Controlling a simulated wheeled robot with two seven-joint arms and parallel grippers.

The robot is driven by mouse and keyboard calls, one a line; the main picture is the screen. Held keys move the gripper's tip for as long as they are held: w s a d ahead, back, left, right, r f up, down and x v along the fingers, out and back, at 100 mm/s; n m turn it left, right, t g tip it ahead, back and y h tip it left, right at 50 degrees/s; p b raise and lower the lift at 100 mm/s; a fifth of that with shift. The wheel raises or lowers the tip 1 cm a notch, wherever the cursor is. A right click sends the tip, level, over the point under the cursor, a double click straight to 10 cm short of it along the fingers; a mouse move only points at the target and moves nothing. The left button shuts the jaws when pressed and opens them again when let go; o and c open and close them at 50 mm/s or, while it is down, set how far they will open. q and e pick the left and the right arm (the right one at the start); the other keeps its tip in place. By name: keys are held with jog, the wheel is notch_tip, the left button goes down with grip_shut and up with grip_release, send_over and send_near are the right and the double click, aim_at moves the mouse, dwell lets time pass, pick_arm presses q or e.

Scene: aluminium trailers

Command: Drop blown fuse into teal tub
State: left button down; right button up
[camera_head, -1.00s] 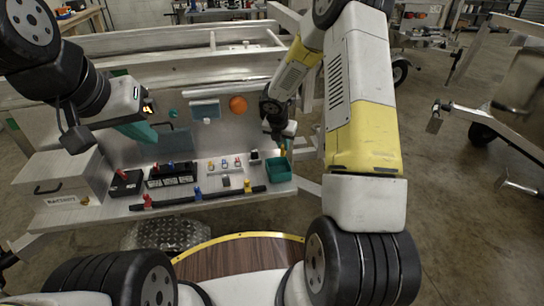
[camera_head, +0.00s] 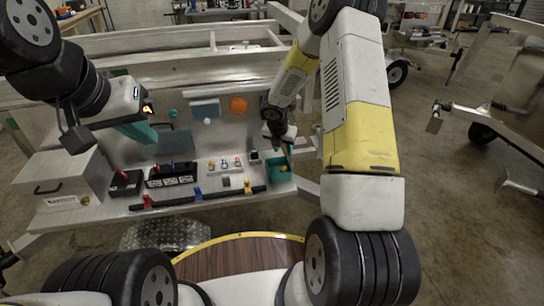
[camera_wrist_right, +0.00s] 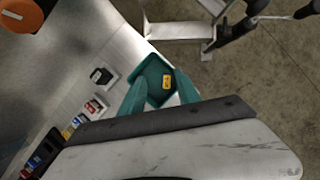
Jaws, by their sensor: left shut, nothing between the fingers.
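The teal tub (camera_head: 279,181) stands at the right end of the metal bench, and it also shows in the right wrist view (camera_wrist_right: 146,76). The yellow blown fuse (camera_head: 284,169) appears within the tub's outline. In the right wrist view the fuse (camera_wrist_right: 167,82) is clear of both fingers; I cannot tell whether it rests on the tub's floor. My right gripper (camera_head: 280,149) is above the tub. Its teal fingers (camera_wrist_right: 160,94) are apart with nothing between them. My left gripper (camera_head: 150,136) is shut and empty, high over the left part of the bench.
A fuse row (camera_head: 225,164), a black battery-like block (camera_head: 172,176) and a black bar (camera_head: 215,195) with coloured clamps lie left of the tub. An orange knob (camera_head: 238,104) is on the upright panel. A metal box (camera_head: 62,184) stands at the bench's left end.

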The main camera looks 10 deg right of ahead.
jog(key=v, duration=0.7)
jog(key=shift+s+r, duration=0.15)
jog(key=shift+r, duration=0.2)
jog(key=shift+a, duration=0.1)
jog(key=s+d+r+m, duration=0.1)
jog(key=s+r+m, duration=0.55)
jog(key=r, duration=0.25)
jog(key=s+d+r+m, duration=0.1)
jog(key=s+r+m, duration=0.4)
jog(key=r+m, duration=0.25)
jog(key=s+a+r+m+t+y, duration=0.1)
jog(key=s+a+r+m+y, duration=0.1)
jog(key=s+r+m, duration=0.2)
jog(key=s+a+r+m+t+y, duration=0.1)
jog(key=s+r+m, duration=0.4)
jog(key=s+m, duration=0.6)
jog(key=s+a+y, duration=0.1)
jog(key=s, duration=0.2)
jog(key=shift+s+a+y, duration=0.25)
jog(key=shift+a+y, duration=0.05)
jog(key=shift+a, duration=0.1)
